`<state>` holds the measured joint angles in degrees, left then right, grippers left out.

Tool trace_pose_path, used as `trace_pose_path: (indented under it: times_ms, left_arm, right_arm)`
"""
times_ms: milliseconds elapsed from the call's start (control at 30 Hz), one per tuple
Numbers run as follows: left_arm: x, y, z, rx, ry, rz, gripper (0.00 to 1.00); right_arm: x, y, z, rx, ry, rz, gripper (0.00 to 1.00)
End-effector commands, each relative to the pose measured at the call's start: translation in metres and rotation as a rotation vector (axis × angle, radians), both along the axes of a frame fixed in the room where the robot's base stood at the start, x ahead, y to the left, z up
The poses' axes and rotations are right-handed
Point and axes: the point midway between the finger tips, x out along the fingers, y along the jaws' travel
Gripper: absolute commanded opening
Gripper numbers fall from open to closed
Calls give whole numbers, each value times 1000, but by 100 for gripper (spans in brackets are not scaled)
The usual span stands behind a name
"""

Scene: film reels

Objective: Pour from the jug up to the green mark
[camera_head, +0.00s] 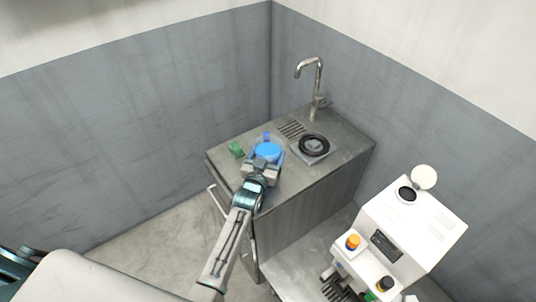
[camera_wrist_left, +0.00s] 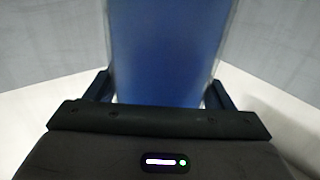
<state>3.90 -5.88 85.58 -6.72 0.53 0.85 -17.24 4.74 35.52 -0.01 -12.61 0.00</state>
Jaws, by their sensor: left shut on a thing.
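A blue jug (camera_head: 268,151) is at the front left part of the grey counter in the head view. My left gripper (camera_head: 262,167) is shut on it from the near side. In the left wrist view the blue jug (camera_wrist_left: 165,50) fills the middle, between the two dark fingers of my left gripper (camera_wrist_left: 160,92). Whether the jug touches the counter or is held above it, I cannot tell. A small green object (camera_head: 235,149) stands just left of the jug. No green mark can be made out. My right gripper is not in view.
The grey counter (camera_head: 335,172) carries a tap (camera_head: 316,85), a slotted drain (camera_head: 292,129) and a black ring on a square plate (camera_head: 328,156). A white machine (camera_head: 410,235) with orange and black knobs stands at the lower right. Walls close off the back.

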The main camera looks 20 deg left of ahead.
Motion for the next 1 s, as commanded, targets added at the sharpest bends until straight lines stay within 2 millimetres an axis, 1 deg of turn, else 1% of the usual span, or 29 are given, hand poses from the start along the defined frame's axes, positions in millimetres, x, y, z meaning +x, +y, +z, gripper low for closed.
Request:
trace_pose_path:
  times_ms: [33,133,467,500,567,667,700,800,900,1000]
  left_arm:
    - [0,0,-2,0,0,0,77]
    - [0,0,-1,0,1,0,97]
    - [0,0,-4,0,1,0,97]
    - [-2,0,-2,1,2,0,97]
    - [-10,0,-1,0,3,0,97]
    - [-27,0,1,1,5,0,97]
    - [-35,3,-5,1,4,0,97]
    - [-56,9,-10,3,4,0,97]
    - [-75,8,-8,0,3,0,97]
    - [-91,9,-9,1,2,0,97]
  right_arm:
    - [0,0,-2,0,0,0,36]
    - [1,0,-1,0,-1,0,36]
    - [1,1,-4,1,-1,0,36]
    - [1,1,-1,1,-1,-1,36]
    - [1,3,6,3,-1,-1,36]
    - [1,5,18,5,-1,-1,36]
    - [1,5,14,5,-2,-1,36]
    - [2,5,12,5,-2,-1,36]
    - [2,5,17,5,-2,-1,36]
    - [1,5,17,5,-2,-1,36]
